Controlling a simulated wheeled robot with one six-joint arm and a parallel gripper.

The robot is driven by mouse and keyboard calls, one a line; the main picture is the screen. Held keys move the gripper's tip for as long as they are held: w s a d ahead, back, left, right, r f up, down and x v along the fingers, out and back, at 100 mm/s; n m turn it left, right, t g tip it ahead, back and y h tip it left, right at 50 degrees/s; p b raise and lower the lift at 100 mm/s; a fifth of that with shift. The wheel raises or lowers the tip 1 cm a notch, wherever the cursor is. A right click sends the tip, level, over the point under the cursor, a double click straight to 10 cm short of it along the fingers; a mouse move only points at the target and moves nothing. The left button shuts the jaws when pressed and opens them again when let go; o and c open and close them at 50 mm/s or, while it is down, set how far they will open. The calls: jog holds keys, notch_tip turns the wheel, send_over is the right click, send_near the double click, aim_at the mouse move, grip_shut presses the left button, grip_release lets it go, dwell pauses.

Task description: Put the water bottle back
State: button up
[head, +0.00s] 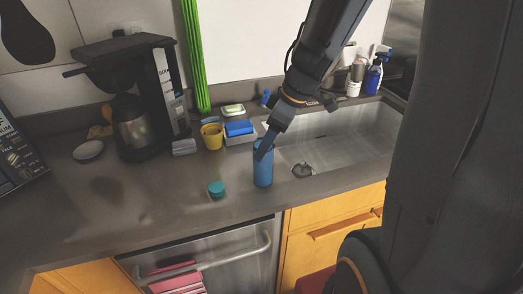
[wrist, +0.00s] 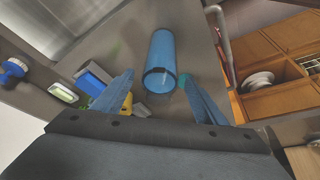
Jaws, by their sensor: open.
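The blue water bottle (head: 263,168) stands upright on the grey counter, just left of the sink. It looks open at the top, and in the wrist view the bottle (wrist: 160,62) lies ahead of and between my two fingers. My gripper (head: 262,152) is at the bottle's upper part in the head view, partly covering its top. In the wrist view my gripper (wrist: 155,90) has its fingers spread apart. A teal lid-like piece (head: 216,188) lies on the counter to the left of the bottle.
The sink (head: 335,145) is right of the bottle. A yellow cup (head: 212,136), a blue sponge (head: 239,128) and a coffee maker (head: 135,100) stand behind and left. The counter's front edge runs above a dishwasher handle (head: 210,262). The counter front left is clear.

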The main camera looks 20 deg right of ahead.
jog(key=v, duration=0.6)
jog(key=shift+f, duration=0.1)
dwell(0.3)
